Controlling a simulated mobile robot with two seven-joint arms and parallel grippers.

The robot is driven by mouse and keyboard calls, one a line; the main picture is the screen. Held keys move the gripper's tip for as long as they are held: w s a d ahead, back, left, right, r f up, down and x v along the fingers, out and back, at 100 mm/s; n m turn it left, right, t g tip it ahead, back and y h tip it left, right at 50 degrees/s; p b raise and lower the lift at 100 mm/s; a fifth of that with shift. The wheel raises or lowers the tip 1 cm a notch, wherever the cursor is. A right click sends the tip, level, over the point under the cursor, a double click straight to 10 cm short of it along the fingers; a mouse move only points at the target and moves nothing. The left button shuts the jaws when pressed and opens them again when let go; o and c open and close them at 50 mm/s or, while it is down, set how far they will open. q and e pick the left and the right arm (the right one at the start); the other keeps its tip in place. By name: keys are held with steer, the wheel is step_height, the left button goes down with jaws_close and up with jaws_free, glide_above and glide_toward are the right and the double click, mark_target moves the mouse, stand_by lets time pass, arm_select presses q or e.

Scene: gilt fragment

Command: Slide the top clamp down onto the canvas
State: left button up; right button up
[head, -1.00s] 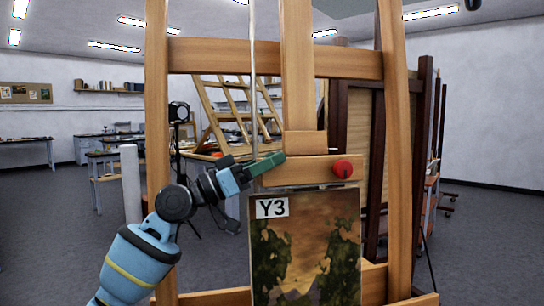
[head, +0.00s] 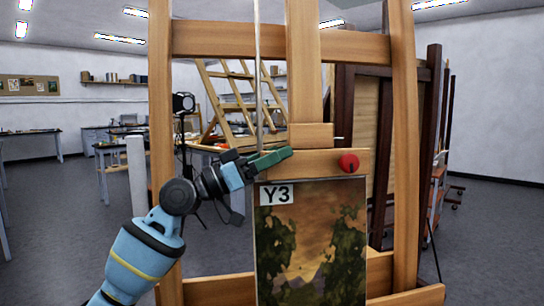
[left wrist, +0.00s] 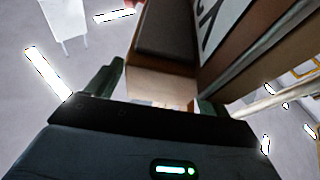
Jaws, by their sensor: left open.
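The top clamp (head: 322,164) is a wooden crossbar with a red knob (head: 348,163), below a smaller wood block (head: 311,136) on the easel's central mast. The canvas (head: 310,245), a brown and green landscape with a Y3 label, stands under it. The clamp's lower edge is at the canvas's top edge; I cannot tell if they touch. My left gripper (head: 272,160) is at the clamp's left end, its green fingers over part of it. In the left wrist view the fingers (left wrist: 155,85) are apart, with a wooden part (left wrist: 160,82) between them. My right gripper is not seen.
The easel's left post (head: 161,150) and right post (head: 404,150) flank the canvas, with an upper crossbar (head: 230,40). A thin metal rod (head: 258,80) runs down near my left gripper. Dark wooden racks (head: 433,140) stand behind on the right. Workbenches are far left.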

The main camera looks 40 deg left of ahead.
arm_select(q)
steer(key=shift+s+a+f, duration=0.25)
steer(key=shift+s+f, duration=0.05)
steer(key=shift+s, duration=0.05)
steer(key=b+v, duration=0.2)
steer(key=v, duration=0.1)
steer(key=shift+s+a+f, duration=0.1)
steer(key=shift+s+f, duration=0.05)
steer(key=shift+f, duration=0.05)
steer(key=b+v, duration=0.1)
steer(key=v, duration=0.2)
steer(key=shift+s+a, duration=0.1)
steer(key=shift+s, duration=0.15)
steer(key=shift+r, duration=0.1)
